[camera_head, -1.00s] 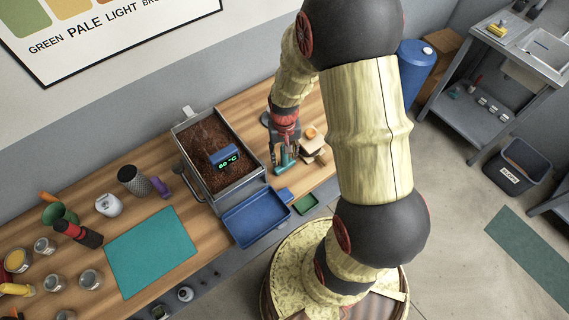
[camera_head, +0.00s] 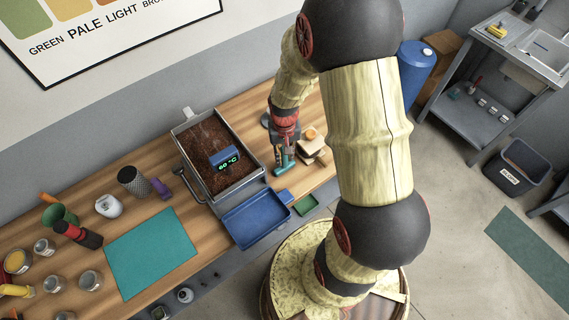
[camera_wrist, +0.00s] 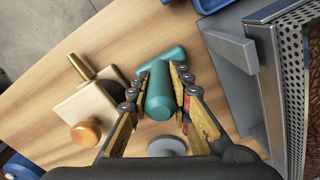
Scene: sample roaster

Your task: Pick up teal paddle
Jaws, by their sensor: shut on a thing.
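The teal paddle (camera_wrist: 159,92) lies between my gripper's two fingers in the wrist view, its thick handle toward the camera and its crosswise end farther off. In the head view the teal paddle (camera_head: 284,166) shows at the tips of my gripper (camera_head: 284,150), over the wooden bench right of the roaster tray. In the wrist view my gripper (camera_wrist: 160,90) is shut on the handle, with a finger pad on each side. Whether the paddle touches the bench is hard to tell.
A light wooden block with an orange-brown knob (camera_wrist: 86,133) stands close on the left in the wrist view. The metal roaster tray (camera_head: 236,187) of brown grounds is close on the other side. A blue tray (camera_head: 254,218) sits at the bench's front edge. A grey disc (camera_wrist: 167,146) lies near.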

